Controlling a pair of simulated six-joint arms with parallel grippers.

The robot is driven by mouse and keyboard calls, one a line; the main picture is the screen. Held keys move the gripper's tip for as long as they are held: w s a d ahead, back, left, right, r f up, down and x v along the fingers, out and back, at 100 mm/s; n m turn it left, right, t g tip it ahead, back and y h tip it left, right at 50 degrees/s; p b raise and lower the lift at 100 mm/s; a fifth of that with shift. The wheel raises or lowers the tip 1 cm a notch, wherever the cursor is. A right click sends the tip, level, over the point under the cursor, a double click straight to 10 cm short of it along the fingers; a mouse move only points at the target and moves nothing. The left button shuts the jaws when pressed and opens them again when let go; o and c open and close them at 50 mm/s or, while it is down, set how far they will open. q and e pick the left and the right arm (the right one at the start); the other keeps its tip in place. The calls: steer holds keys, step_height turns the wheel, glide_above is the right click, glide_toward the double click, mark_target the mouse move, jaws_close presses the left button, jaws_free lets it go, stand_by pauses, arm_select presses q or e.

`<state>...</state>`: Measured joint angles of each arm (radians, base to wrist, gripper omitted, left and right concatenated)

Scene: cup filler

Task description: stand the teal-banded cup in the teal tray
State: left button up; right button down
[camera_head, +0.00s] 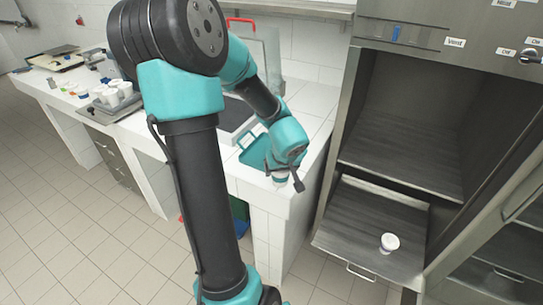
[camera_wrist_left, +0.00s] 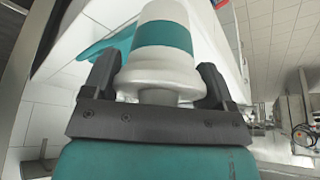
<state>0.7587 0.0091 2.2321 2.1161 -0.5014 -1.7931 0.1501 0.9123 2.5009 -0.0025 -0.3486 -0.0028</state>
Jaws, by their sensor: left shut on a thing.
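The teal-banded cup (camera_wrist_left: 163,45) is white with a wide teal band and fills the upper middle of the left wrist view. My left gripper (camera_wrist_left: 160,85) is shut on it, one finger on each side of its narrow flanged end. In the head view my left gripper (camera_head: 288,178) is low over the near end of the white counter, with a small part of the cup (camera_head: 280,178) showing under it. The teal tray (camera_head: 243,158) lies on the counter just behind and left of the gripper, partly hidden by my arm. Its teal edge also shows in the wrist view (camera_wrist_left: 95,50).
A steel cabinet stands to the right, with a white cup (camera_head: 390,242) on its pulled-out lower shelf (camera_head: 350,225). Several white cups (camera_head: 113,96) stand on a grey tray on the far left counter. My arm covers the middle of the view.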

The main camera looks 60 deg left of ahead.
arm_select(q)
steer(key=shift+s+a+n, duration=0.3)
steer(key=shift+s+a, duration=0.05)
steer(key=shift+s, duration=0.25)
steer(key=w+a+f, duration=0.1)
steer(key=w+a, duration=0.6)
steer(key=a, duration=0.6)
steer(key=shift+a+f, duration=0.15)
steer(key=shift+a, duration=0.05)
steer(key=shift+w, duration=0.1)
steer(key=shift+d+x, duration=0.15)
steer(key=shift+x, duration=0.75)
steer(key=shift+d+x, duration=0.2)
steer(key=shift+x, duration=0.7)
steer(key=shift+f, duration=0.25)
